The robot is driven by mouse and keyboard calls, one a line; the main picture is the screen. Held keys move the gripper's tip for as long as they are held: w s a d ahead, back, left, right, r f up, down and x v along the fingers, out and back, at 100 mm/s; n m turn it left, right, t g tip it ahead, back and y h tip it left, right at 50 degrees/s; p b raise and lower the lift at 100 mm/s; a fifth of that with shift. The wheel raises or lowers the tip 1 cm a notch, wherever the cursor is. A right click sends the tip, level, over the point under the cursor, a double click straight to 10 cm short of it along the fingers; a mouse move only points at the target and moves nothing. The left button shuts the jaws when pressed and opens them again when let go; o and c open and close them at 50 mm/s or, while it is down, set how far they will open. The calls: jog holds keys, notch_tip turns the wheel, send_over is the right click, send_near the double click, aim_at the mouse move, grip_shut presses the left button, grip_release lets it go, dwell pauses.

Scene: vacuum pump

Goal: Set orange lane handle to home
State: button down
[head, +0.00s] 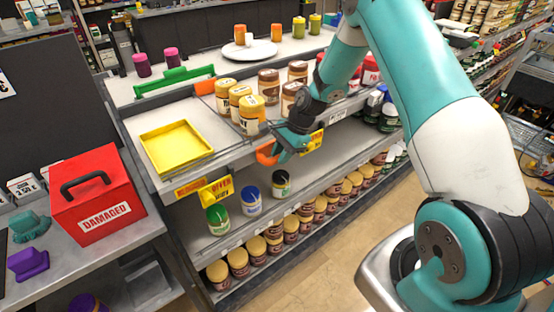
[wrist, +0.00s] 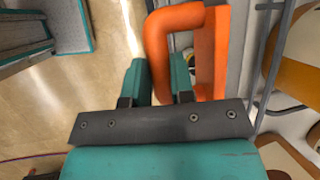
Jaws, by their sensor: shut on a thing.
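In the wrist view the handle (wrist: 160,42) is a thick orange loop joined to an upright orange plate (wrist: 211,55). My gripper (head: 283,150) is at the handle, partly covering it in the head view. In the wrist view my gripper's teal fingers (wrist: 160,82) stand on either side of the loop's near bar, shut on it. The lower end of that bar is partly hidden between the fingers.
A row of yellow-lidded jars (head: 240,98) stands behind the handle, with brown-lidded jars (head: 268,84) to their right. A yellow tray (head: 178,146) lies left. Another orange piece (head: 205,87) sits farther back. A red box (head: 97,196) stands at the left.

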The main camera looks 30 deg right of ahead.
jog(key=shift+w+r, duration=0.1)
jog(key=shift+w, duration=0.05)
jog(key=c, duration=1)
grip_release()
jog(key=shift+w+a, duration=0.1)
jog(key=shift+w, duration=0.05)
jog(key=shift+o, duration=0.2)
jog(key=b+v, duration=0.2)
jog(key=v, duration=1.5)
jog(key=shift+s+b, duration=0.25)
jog(key=shift+b, duration=0.15)
jog(key=shift+r, duration=0.15)
